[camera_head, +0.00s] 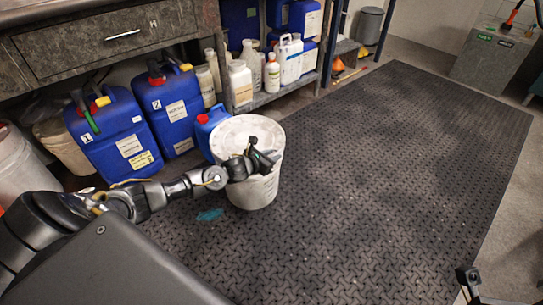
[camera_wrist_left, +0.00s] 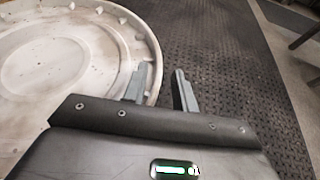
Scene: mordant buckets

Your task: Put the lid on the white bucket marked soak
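The white bucket (camera_head: 256,190) stands upright on the dark mat beside the blue cans. Its marking is not readable. A round, stained white lid (camera_head: 240,132) appears to lie over its top; whether it is seated all round cannot be told. The lid fills the left of the left wrist view (camera_wrist_left: 60,60), with a ringed rim. My left gripper (camera_head: 266,161) is at the lid's near edge. In the left wrist view its fingers (camera_wrist_left: 160,88) are apart, one over the rim and one beyond it, with nothing clearly gripped. Part of my right gripper (camera_head: 468,284) shows at the lower right.
Blue numbered cans (camera_head: 115,135) and a small blue can (camera_head: 206,125) stand close left of the bucket. The mat (camera_head: 390,170) is clear to the right.

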